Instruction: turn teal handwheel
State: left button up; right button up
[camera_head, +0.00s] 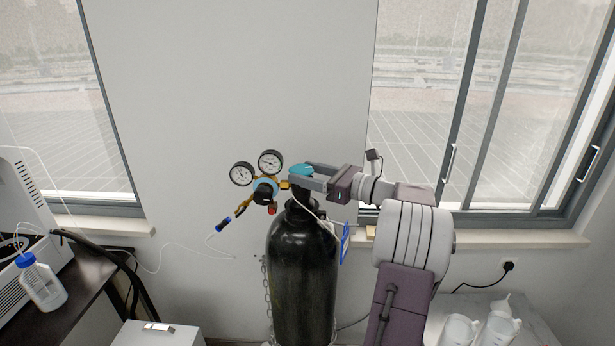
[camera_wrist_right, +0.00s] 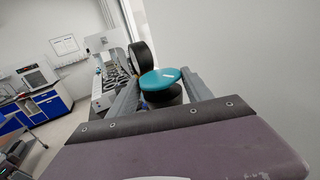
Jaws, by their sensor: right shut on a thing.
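The teal handwheel (camera_head: 301,169) sits on top of the black gas cylinder (camera_head: 301,270), which stands upright in the middle of the head view. My right gripper (camera_head: 305,174) reaches in from the right at the height of the cylinder's top. Its fingers are shut on the handwheel, one on each side. In the right wrist view the handwheel (camera_wrist_right: 161,79) shows as a teal disc between the two grey fingers. My left gripper is not in view.
A regulator with two round gauges (camera_head: 255,168) is attached left of the handwheel. A chain (camera_head: 266,290) runs down the cylinder's left side. A blue-capped bottle (camera_head: 41,283) stands on the dark bench at left. White jugs (camera_head: 497,328) stand at lower right. Windows are behind.

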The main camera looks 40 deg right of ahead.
jog(key=m+h+b, duration=0.3)
jog(key=h+b, duration=0.2)
jog(key=b, duration=0.1)
jog(key=a+m+h+b, duration=0.1)
jog(key=m+h+b, duration=0.3)
jog(key=h+b, duration=0.2)
jog(key=a+m+g+h+b, duration=0.1)
jog(key=m+h+b, duration=0.3)
jog(key=h+b, duration=0.1)
jog(key=shift+w+f+h+b, duration=0.15)
jog(key=shift+f+h+b, duration=0.2)
jog(key=shift+b, duration=0.4)
jog(key=shift+m+h+b, duration=0.3)
jog(key=shift+h+b, duration=0.05)
jog(key=shift+b, duration=0.05)
jog(key=shift+r+m+g+h+b, duration=0.25)
jog(key=shift+m+g+h+b, duration=0.15)
jog(key=shift+m+g+h, duration=0.3)
jog(key=shift+r+m+g+h, duration=0.15)
jog(key=shift+m+g+h, duration=0.45)
jog(key=shift+g+h, duration=0.3)
jog(key=o, duration=1.2)
jog(key=shift+d, duration=0.1)
jog(key=shift+d, duration=0.1)
